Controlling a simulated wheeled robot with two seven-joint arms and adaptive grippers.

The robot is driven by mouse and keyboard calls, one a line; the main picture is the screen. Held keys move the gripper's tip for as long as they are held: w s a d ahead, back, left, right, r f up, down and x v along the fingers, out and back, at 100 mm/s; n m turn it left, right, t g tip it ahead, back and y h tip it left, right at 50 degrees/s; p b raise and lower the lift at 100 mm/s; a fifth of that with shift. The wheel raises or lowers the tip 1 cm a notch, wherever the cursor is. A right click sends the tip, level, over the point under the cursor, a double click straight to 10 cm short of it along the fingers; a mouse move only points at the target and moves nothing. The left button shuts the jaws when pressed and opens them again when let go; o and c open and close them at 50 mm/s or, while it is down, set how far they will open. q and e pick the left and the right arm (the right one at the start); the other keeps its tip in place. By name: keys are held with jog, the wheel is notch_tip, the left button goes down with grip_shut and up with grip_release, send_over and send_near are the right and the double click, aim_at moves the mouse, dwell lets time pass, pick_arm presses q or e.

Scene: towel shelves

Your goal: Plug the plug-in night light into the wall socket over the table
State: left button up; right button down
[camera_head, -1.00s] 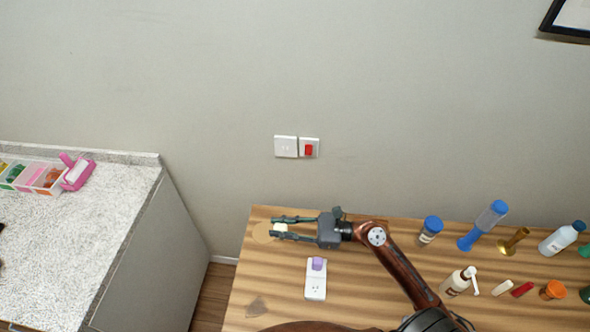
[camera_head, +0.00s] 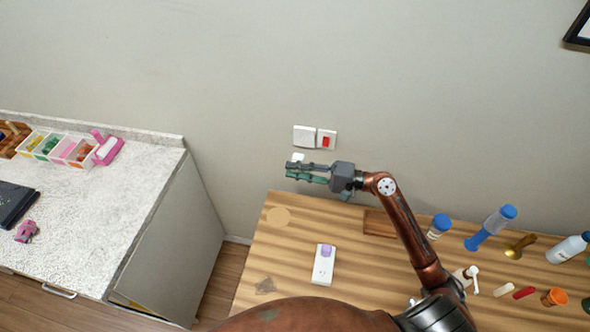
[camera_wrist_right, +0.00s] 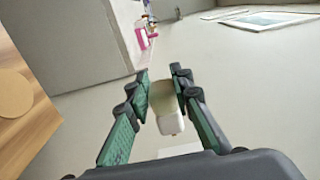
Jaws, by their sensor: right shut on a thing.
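My right gripper (camera_head: 292,170) is shut on the night light (camera_head: 298,157), a small whitish piece, and holds it above the table close below the wall socket. In the right wrist view the night light (camera_wrist_right: 165,105) sits between the two fingertips, a cream block with a white end. The white wall socket (camera_head: 304,137) is on the grey wall, beside a white plate with a red switch (camera_head: 326,139). The socket's lower part is just above the gripper. The prongs are not discernible. My left gripper is not in view.
The wooden table (camera_head: 285,240) carries a white power strip (camera_head: 323,266) with a purple plug, and several bottles stand at its right. A speckled counter (camera_head: 110,210) with a divided tray (camera_head: 58,148) stands at left.

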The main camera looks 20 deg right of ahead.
aim_at(299, 156)
jog(key=shift+w+d, duration=0.1)
jog(key=shift+w, duration=0.05)
jog(key=shift+w+d+f+b, duration=0.1)
jog(key=shift+w+d+b, duration=0.35)
jog(key=shift+w+d, duration=0.4)
jog(key=shift+w+d+b, duration=0.45)
jog(key=shift+w+d, duration=0.15)
jog(key=shift+w, duration=0.45)
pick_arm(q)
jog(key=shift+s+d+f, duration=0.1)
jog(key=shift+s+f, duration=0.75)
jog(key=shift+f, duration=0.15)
pick_arm(e)
jog(key=shift+w+d, duration=0.2)
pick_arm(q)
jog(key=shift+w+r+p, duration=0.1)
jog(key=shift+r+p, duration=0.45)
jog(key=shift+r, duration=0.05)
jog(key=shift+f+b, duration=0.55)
pick_arm(e)
jog(key=shift+w+d+r, duration=0.2)
jog(key=shift+w+d, duration=0.55)
jog(key=shift+w, duration=0.25)
jog(key=c, duration=1.6)
grip_release()
